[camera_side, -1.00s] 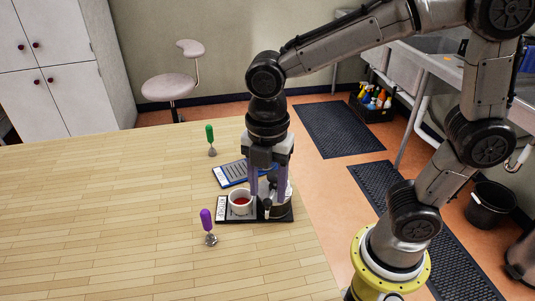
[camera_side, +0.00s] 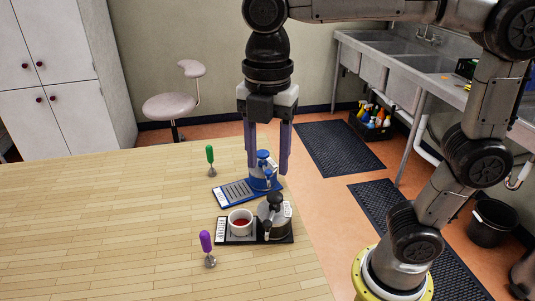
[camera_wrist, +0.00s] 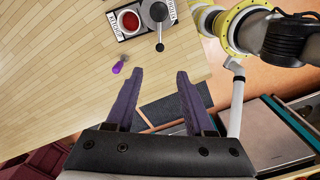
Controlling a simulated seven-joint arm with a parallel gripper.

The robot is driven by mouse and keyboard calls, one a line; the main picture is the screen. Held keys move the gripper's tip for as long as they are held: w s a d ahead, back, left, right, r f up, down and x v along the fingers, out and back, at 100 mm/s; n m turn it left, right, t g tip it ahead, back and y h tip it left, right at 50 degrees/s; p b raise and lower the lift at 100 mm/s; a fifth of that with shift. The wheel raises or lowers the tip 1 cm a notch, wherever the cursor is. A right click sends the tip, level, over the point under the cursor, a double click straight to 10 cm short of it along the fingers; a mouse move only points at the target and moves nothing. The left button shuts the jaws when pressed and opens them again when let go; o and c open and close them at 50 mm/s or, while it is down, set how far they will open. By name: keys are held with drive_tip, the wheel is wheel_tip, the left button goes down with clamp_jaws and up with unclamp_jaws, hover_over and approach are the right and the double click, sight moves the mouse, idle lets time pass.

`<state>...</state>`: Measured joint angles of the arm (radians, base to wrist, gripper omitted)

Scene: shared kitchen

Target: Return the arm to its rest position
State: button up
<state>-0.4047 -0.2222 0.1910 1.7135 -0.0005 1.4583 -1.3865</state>
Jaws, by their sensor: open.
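My gripper (camera_side: 268,168) is open and empty, raised above the table's right part in the side view. Its two purple fingers point down and are apart; they also show spread in the wrist view (camera_wrist: 160,73). In the side view the fingers overlap a blue and silver device (camera_side: 263,183) on a blue tray (camera_side: 226,194). A black tray (camera_side: 254,241) nearer the camera holds a white cup (camera_side: 240,226) of red liquid and a silver device with a black knob (camera_side: 275,213). The cup also shows in the wrist view (camera_wrist: 130,22).
The table's left part is clear. A stool (camera_side: 172,106), cabinet (camera_side: 60,80), sink (camera_side: 385,62) and bottle crate (camera_side: 371,126) stand beyond the table.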

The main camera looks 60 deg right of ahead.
drive_tip(key=s+d+f+m+t, duration=0.5)
drive_tip(key=d+m, duration=0.5)
drive_tip(key=m, duration=1)
drive_tip(key=s+f, duration=0.2)
drive_tip(key=s, duration=0.1)
drive_tip(key=shift+s+d+m+t, duration=0.3)
drive_tip(key=shift+s+d, duration=0.1)
